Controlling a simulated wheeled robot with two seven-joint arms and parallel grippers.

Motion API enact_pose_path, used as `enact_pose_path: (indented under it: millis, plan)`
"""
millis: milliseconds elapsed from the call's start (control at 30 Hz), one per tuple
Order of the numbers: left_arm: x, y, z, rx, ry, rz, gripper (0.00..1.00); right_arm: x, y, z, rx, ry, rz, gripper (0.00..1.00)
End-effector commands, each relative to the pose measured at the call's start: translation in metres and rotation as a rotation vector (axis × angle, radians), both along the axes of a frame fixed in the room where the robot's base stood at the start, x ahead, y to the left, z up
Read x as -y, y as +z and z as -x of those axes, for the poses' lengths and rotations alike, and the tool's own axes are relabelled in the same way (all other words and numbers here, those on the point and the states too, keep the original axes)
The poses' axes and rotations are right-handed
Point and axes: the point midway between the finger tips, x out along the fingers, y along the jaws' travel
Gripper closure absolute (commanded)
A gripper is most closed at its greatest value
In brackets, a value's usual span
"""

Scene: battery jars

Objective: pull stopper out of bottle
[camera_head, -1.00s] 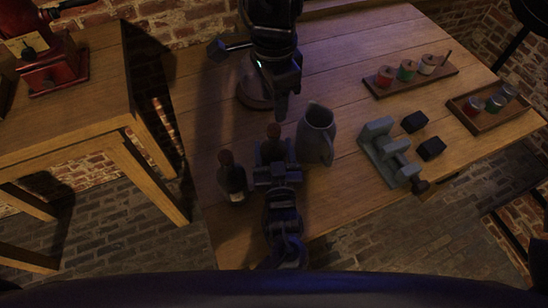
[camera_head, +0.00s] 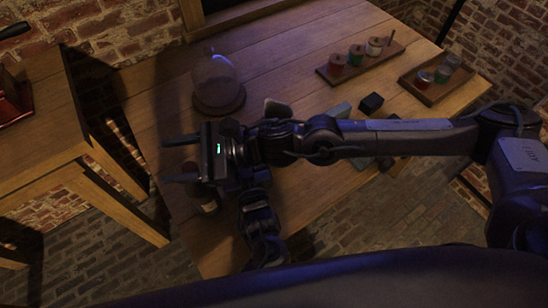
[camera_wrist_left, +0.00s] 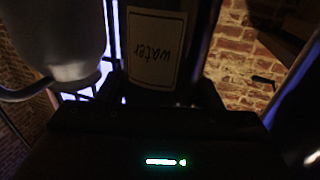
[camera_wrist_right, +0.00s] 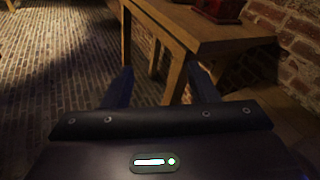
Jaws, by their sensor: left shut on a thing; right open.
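My left gripper (camera_wrist_left: 158,88) is shut on a dark bottle with a pale label reading "water" (camera_wrist_left: 155,52). The label appears upside down in the left wrist view, and the bottle's top is out of that view. In the head view my right gripper (camera_head: 166,161) covers the held bottle and the left jaws. The right gripper is open and empty, its fingers pointing left above the near left part of the table. A second dark bottle (camera_head: 207,203) stands partly hidden beneath it. The right wrist view shows nothing between the open fingers (camera_wrist_right: 162,85).
A grey jug (camera_head: 278,109) is mostly hidden behind my right arm; it is close beside the held bottle in the left wrist view (camera_wrist_left: 65,35). A glass dome (camera_head: 216,78) stands behind. A spool rack (camera_head: 385,61) and a tray (camera_head: 428,96) are at right.

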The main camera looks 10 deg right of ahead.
Motion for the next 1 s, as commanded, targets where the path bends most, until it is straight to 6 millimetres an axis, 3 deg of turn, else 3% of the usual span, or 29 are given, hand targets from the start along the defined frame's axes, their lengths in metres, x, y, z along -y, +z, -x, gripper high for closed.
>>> enact_pose_path:
  millis: [200, 400, 533, 733, 1000]
  plan:
    - [0.0, 0.0, 0.0, 0.0, -0.001, 0.0, 0.82, 0.06, -0.007, 0.013, -0.067, -0.369, -0.145, 0.47]
    - [0.0, 0.0, 0.0, 0.0, -0.001, 0.0, 0.82, 0.128, -0.015, 0.019, -0.151, -0.69, -0.161, 0.47]
    - [0.0, 0.0, 0.0, 0.0, -0.001, 0.0, 0.82, 0.159, -0.02, 0.024, -0.192, -0.822, -0.145, 0.47]
    - [0.0, 0.001, 0.0, 0.001, 0.0, 0.0, 0.82, 0.174, -0.024, 0.022, -0.214, -0.896, -0.133, 0.47]
    - [0.0, 0.001, 0.0, 0.002, 0.0, 0.001, 0.82, 0.151, -0.028, -0.013, -0.209, -0.895, -0.138, 0.47]
